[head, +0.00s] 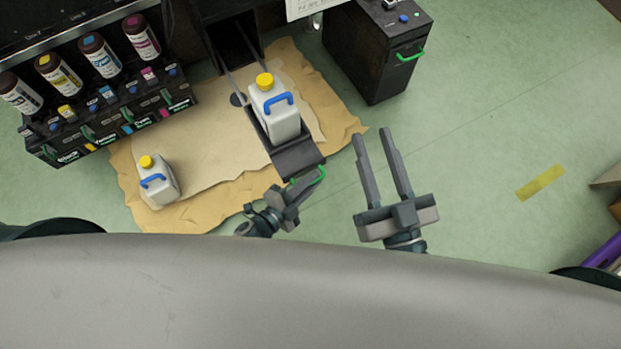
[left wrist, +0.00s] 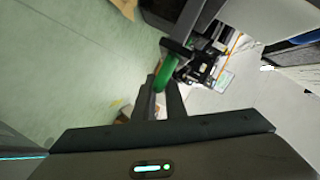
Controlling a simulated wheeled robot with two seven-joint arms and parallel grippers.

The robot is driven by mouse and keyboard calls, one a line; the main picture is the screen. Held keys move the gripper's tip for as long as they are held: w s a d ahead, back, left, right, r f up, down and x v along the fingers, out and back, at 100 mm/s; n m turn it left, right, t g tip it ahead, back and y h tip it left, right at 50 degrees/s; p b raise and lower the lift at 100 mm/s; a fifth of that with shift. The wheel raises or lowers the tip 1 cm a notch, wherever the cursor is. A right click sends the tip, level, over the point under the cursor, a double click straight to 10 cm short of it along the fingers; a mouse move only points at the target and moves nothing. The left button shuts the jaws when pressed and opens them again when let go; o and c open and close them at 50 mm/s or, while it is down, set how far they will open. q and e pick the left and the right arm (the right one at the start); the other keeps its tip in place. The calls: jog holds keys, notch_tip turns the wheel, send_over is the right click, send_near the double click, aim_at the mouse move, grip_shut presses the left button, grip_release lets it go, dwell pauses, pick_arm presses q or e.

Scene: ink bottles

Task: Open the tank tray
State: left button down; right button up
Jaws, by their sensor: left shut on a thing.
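The tank tray (head: 296,160) is a dark tray pulled out from the black machine, with its rails showing behind it. A white jug (head: 274,113) with a yellow cap and blue handle stands on it. My left gripper (head: 300,187) is at the tray's front, shut on its green handle (head: 310,184). In the left wrist view the green handle (left wrist: 165,72) lies between the fingers (left wrist: 158,90). My right gripper (head: 370,150) is open and empty, to the right of the tray and apart from it.
A second white jug (head: 157,182) stands on the torn cardboard (head: 200,207) at the left. A rack of ink bottles (head: 108,125) stands at the upper left. A black box with a green handle (head: 378,50) stands at the upper right. The green floor at right is mostly clear.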

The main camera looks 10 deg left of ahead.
pick_arm(q)
jog(key=c, duration=2.1)
grip_release()
jog(key=shift+a, duration=0.1)
